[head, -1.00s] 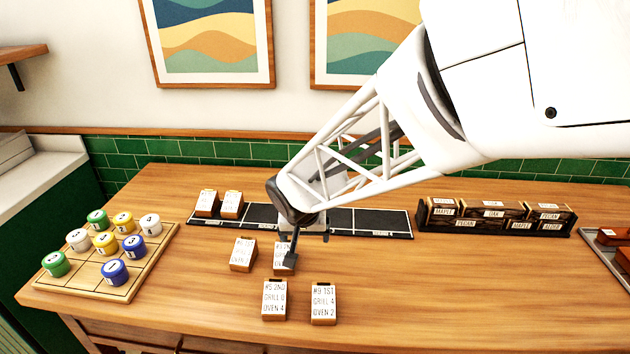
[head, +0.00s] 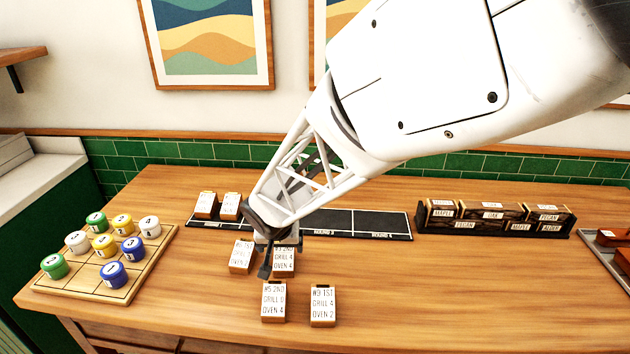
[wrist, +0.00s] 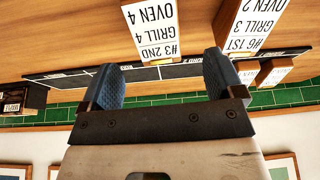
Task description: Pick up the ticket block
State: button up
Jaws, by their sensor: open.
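Several ticket blocks, wooden with white lettered faces, are in the head view. A block reading "GRILL 4 OVEN 4" (head: 285,262) and a partly covered block (head: 240,258) lie mid-table by my gripper (head: 277,262). In front are a "#5 2ND" block (head: 274,302) and a "#9 1ST" block (head: 322,306). Two more (head: 206,205) stand on the rail's left end. My gripper is open and empty, low over the middle blocks. In the wrist view, a "#3 2ND GRILL 4 OVEN 4" block (wrist: 152,30) and a "#6 1ST" block (wrist: 245,28) lie beyond the open fingers.
A black rail (head: 375,224) runs along the back. A dark rack of labelled pieces (head: 492,230) stands right of it. A wooden tray (head: 70,281) with coloured jars is at left. The table's right middle is clear.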

aim_at(284, 254)
jog(key=shift+w+f, duration=0.15)
jog(key=shift+f, duration=0.2)
jog(key=shift+x, duration=2.6)
jog(key=shift+d, duration=0.15)
jog(key=shift+c, duration=0.4)
jog(key=c, duration=1)
